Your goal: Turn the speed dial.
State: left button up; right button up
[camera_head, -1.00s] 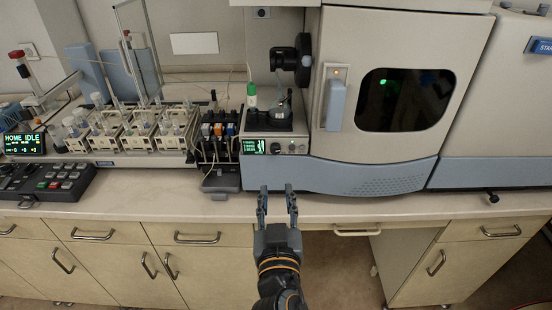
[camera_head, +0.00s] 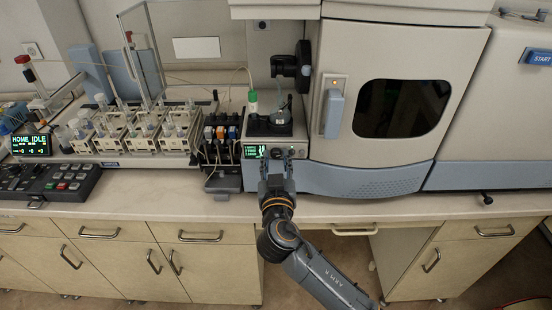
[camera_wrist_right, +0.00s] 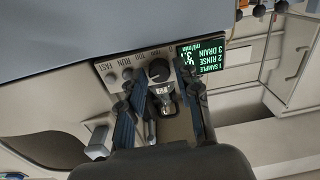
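The speed dial is a round dark knob (camera_wrist_right: 158,70) on the pump's front panel, just beside its green-lit display (camera_wrist_right: 200,54). In the head view the dial (camera_head: 276,152) is small, right of the display (camera_head: 256,151). My right gripper (camera_head: 277,166) is in front of this panel with its fingers pointing at it. In the right wrist view the right gripper (camera_wrist_right: 154,77) is open, with one finger on each side of the dial. Gaps show between the fingers and the dial; I cannot tell how far the tips reach along it. My left gripper is not in view.
Two smaller round controls (camera_wrist_right: 118,76) sit beside the dial, close to one finger. A bottle with a green cap (camera_head: 252,101) stands on the pump unit. Sample racks (camera_head: 145,135) and a keypad (camera_head: 62,186) are to the left. The bench front edge (camera_head: 380,211) is clear.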

grip_shut()
jog(key=shift+f+n+b, duration=0.1)
jog(key=shift+n+b, duration=0.3)
jog(key=shift+n, duration=2.3)
grip_release()
jog(key=shift+s, duration=0.1)
